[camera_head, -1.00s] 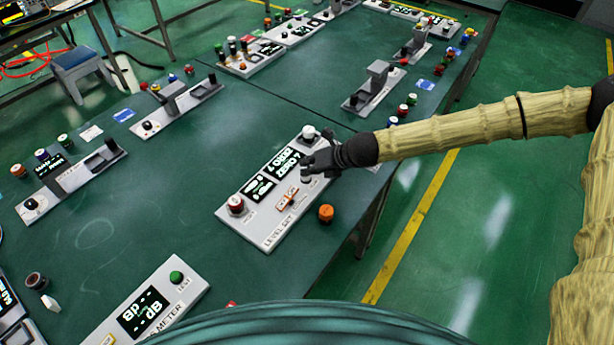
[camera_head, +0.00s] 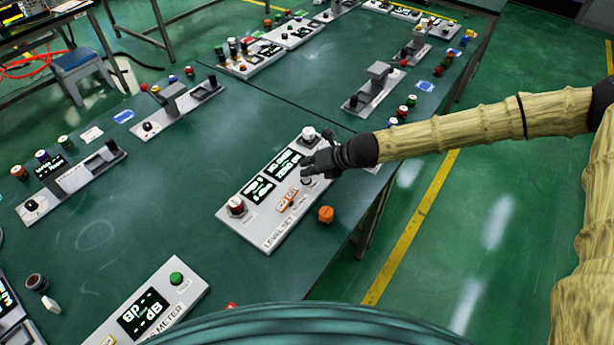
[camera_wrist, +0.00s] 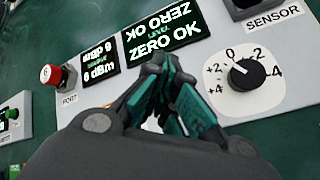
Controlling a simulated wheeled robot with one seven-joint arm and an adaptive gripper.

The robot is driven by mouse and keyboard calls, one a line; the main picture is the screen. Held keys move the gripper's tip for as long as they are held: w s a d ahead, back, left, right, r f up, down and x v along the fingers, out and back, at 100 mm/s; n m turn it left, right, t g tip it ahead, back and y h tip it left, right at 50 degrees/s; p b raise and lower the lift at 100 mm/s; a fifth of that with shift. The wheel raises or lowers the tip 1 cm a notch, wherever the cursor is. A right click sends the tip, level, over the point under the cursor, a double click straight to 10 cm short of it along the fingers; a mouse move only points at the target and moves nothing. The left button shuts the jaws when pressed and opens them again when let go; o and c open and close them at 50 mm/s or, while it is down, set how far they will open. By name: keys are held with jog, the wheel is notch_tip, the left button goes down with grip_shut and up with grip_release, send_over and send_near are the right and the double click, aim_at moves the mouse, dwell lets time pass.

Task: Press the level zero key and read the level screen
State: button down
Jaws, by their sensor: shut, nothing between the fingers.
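The level set panel (camera_head: 250,221) is a light grey box on the green table. Its larger screen (camera_wrist: 165,35) reads "ZERO OK" in the wrist view, with smaller text above it. The smaller screen (camera_wrist: 98,55) beside it shows green and white text that looks like "0 dBm". An orange key strip (camera_head: 288,200) lies on the panel in the head view. My gripper (camera_head: 307,171) is shut and empty, low over the panel. In the wrist view its fingertips (camera_wrist: 160,68) overlap the lower edge of the larger screen. What lies under the fingers is hidden, and contact cannot be told.
A black dial (camera_wrist: 248,73), pointing near 0, sits right of my fingers. A red port cap (camera_wrist: 50,74) is at left. A white sensor knob (camera_head: 309,133) stands at the panel's far end. An orange knob (camera_head: 326,214) stands beside the panel. A meter panel (camera_head: 146,305) is nearer.

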jog(key=shift+r, duration=0.55)
jog(key=shift+r+p, duration=1.8)
jog(key=shift+r, duration=0.7)
